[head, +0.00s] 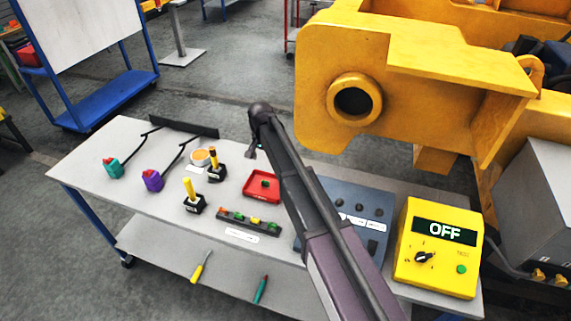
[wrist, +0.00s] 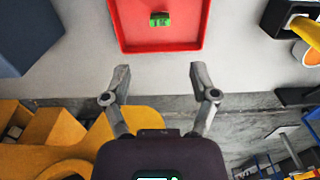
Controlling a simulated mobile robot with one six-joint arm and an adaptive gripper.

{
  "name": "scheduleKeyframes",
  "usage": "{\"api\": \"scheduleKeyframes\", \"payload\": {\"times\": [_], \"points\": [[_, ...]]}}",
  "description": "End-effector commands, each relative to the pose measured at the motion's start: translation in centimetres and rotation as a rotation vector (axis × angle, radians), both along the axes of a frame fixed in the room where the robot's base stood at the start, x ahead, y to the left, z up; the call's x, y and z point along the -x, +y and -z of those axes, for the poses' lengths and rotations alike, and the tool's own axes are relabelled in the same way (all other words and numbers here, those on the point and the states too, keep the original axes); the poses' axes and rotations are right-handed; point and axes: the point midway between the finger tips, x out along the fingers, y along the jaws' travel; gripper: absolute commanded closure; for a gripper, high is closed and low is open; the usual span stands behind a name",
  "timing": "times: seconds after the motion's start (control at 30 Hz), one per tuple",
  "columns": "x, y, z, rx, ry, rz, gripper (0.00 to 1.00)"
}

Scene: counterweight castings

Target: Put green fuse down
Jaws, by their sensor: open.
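The green fuse (wrist: 160,19) lies in the red tray (wrist: 185,42) in the wrist view, with nothing gripping it. In the head view the fuse (head: 264,183) is a small dark green spot in the red tray (head: 250,196) near the middle of the table. My gripper (wrist: 160,70) is open and empty, its two fingers spread apart. It is clear of the fuse, off toward the table's far edge. In the head view my gripper (head: 253,152) is small and partly hidden by my arm.
A black strip with coloured fuses (head: 248,222) lies in front of the tray. Joysticks (head: 192,202) stand left of it. A blue-grey panel (head: 345,190) and a yellow OFF tester (head: 435,262) are at right. A yellow casting (head: 420,60) rises behind the table (head: 90,165).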

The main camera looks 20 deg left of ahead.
Motion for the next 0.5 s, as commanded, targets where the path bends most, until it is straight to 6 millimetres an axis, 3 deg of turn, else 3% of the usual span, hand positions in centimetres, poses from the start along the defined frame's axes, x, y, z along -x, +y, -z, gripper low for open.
{"api": "scheduleKeyframes", "payload": {"times": [0.27,0.37,0.5], "points": [[0.0,-0.4,0.0,0.0,0.0,0.0,0.24],[0.1,-1.6,0.0,0.0,0.0,0.0,0.24],[0.4,-5.1,0.0,0.0,0.0,-0.003,0.24]]}}
